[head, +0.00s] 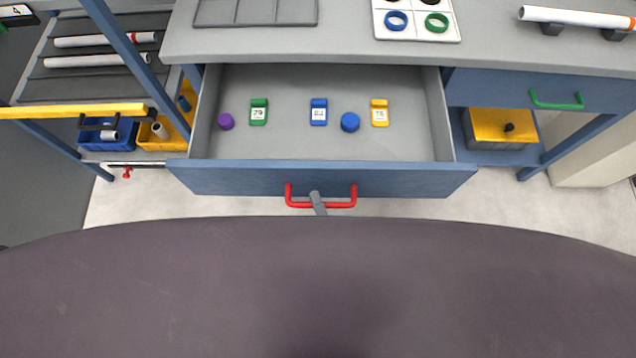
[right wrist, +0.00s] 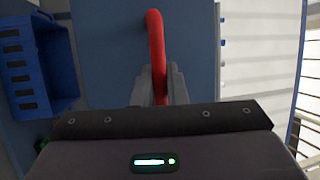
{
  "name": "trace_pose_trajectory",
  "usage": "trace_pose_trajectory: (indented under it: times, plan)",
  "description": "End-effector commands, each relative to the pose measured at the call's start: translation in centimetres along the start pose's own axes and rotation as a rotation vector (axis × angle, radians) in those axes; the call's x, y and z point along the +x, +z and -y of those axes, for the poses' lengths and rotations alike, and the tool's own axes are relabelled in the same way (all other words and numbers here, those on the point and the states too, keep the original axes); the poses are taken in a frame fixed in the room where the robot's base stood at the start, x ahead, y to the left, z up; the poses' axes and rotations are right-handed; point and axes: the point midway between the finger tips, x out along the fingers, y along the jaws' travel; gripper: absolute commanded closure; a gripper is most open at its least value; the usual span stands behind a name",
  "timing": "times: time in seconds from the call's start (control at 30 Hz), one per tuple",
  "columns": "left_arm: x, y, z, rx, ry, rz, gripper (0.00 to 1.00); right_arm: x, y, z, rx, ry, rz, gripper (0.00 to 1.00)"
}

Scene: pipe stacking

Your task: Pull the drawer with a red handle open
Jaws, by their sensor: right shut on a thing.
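The drawer (head: 320,178) with the red handle (head: 342,204) is pulled out from under the grey worktop, and its inside shows in the head view. My right gripper (head: 318,203) is at the middle of the red handle, with only its grey finger part showing. In the right wrist view the red handle (right wrist: 156,50) runs between the two grey fingers of my right gripper (right wrist: 160,88), which are shut on it. My left gripper is in neither view.
The drawer holds green (head: 259,111), blue (head: 319,111) and yellow (head: 380,112) tagged pieces, a purple cap (head: 226,121) and a blue cap (head: 350,122). A closed drawer with a green handle (head: 556,102) is at the right. A shelf rack with a yellow bar (head: 75,111) stands left.

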Motion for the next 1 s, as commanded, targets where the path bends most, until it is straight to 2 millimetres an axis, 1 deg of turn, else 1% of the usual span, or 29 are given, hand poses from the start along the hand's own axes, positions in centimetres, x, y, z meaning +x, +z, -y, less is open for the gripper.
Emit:
trace_pose_trajectory:
  times: [0.3,0.33,0.4,0.5,0.77,0.87,1.0]
  plan:
    - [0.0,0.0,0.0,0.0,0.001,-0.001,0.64,-0.1,0.0,-0.1,-0.001,0.001,0.0,1.0]
    - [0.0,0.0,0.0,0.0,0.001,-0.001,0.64,-0.1,0.0,-0.1,-0.001,0.001,0.0,0.86]
    - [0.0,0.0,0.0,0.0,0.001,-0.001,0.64,-0.1,0.0,-0.1,-0.001,0.001,0.0,0.77]
    - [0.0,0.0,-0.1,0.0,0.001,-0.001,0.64,-0.1,0.0,0.0,-0.001,0.001,0.0,0.66]
    - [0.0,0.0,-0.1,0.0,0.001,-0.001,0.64,-0.2,0.0,0.0,0.0,0.001,0.0,0.66]
    - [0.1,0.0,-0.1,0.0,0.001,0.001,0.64,-1.0,0.0,-0.1,0.0,0.003,0.001,0.66]
    - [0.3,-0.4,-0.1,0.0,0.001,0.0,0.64,-3.2,0.1,-0.2,0.0,0.005,0.002,0.66]
